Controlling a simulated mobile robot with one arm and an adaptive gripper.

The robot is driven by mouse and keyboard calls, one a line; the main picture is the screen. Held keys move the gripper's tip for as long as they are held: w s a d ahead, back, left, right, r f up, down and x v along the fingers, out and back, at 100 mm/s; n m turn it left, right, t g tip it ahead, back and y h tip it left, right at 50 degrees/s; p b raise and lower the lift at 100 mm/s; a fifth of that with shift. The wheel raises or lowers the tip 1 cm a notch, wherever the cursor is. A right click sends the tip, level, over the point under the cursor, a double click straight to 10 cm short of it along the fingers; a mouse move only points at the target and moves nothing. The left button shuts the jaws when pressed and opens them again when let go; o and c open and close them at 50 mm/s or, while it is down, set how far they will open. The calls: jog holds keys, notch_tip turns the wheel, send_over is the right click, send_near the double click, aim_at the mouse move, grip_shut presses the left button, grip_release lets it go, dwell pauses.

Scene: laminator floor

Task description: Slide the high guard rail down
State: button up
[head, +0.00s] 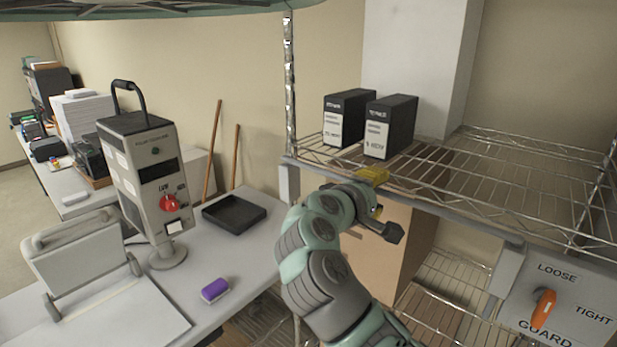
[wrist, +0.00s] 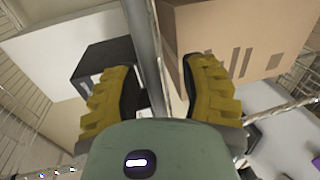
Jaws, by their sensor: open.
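The high guard rail (head: 460,222) is a grey bar along the front edge of the upper wire shelf, between two grey end brackets. My gripper (head: 381,204) is at the middle of the rail in the head view, one yellow-padded finger above it and the other below. In the wrist view the rail (wrist: 143,30) runs between the two yellow fingers of my open gripper (wrist: 158,80). I see gaps beside it and cannot tell whether a finger touches. An orange knob (head: 543,308) on the GUARD panel (head: 560,295) has its length toward LOOSE, with TIGHT to the right.
Two black boxes (head: 389,125) with white labels stand on the upper shelf, behind the rail. A cardboard box (head: 380,258) sits below it. A metal post (head: 290,70) rises at the shelf's left end. The table at left holds a machine (head: 145,170) and a black tray (head: 234,213).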

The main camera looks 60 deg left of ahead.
jog(key=v, duration=1.2)
jog(key=shift+s, duration=0.1)
dwell(0.4)
